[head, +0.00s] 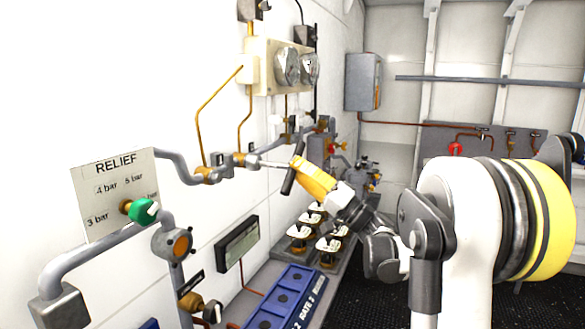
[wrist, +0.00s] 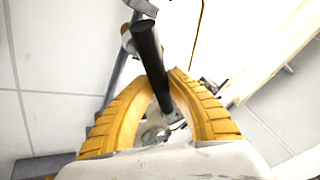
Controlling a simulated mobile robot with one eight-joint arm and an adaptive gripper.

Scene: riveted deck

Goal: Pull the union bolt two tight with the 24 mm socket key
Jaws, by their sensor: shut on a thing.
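My gripper (head: 300,172) has yellow fingers and is shut on the dark crossbar handle of the socket key (head: 289,183). In the wrist view, the black handle (wrist: 148,50) runs between the two ribbed yellow fingers of my gripper (wrist: 165,78). The key's thin pale shank (head: 272,164) points left toward the pipe fittings (head: 240,160) on the wall. Its far end meets or nearly meets a grey fitting there; I cannot tell whether the socket sits on a bolt head. No number for union bolt two is readable.
A RELIEF plate (head: 112,190) with a green-handled valve (head: 143,211) is at the left. Gauges (head: 288,66) hang above the fittings.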

